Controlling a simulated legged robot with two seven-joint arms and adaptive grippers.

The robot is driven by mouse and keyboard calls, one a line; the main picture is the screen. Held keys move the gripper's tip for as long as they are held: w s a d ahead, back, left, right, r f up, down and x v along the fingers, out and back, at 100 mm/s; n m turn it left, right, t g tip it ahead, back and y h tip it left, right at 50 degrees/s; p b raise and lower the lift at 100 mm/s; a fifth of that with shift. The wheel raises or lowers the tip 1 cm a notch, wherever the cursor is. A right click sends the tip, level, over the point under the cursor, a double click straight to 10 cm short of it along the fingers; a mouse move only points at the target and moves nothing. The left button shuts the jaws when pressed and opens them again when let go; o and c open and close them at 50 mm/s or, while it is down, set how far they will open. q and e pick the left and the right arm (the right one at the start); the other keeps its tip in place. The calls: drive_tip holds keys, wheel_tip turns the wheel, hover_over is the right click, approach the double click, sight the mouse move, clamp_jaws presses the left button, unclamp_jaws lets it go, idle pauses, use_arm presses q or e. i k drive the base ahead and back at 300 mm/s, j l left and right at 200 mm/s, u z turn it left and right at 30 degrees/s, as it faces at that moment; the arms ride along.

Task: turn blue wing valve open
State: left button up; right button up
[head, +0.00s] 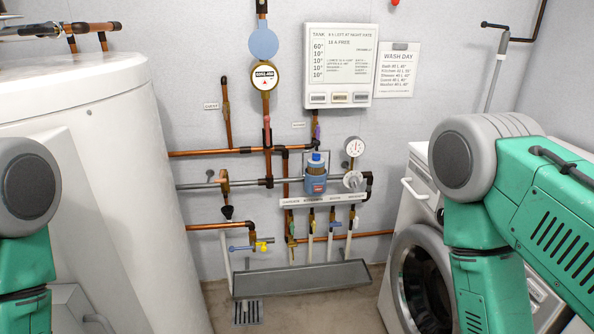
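My green arms show at the left and right edges, far in front of the wall. Neither gripper is in the picture.
A grey trough (301,279) stands below the valves, with a floor grate (248,312) in front. A white tank (110,180) fills the left. A washing machine (424,275) stands at the right. A blue filter housing (316,178) and gauge (355,147) sit above the valves.

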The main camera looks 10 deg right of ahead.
sight(335, 224)
drive_tip(key=i+l, duration=0.15)
drive_tip(key=i, duration=0.35)
drive_tip(key=i+l, duration=0.2)
drive_tip(key=i, duration=0.3)
drive_tip(key=i+l, duration=0.15)
drive_tip(key=i, duration=0.35)
drive_tip(key=l+z, duration=0.05)
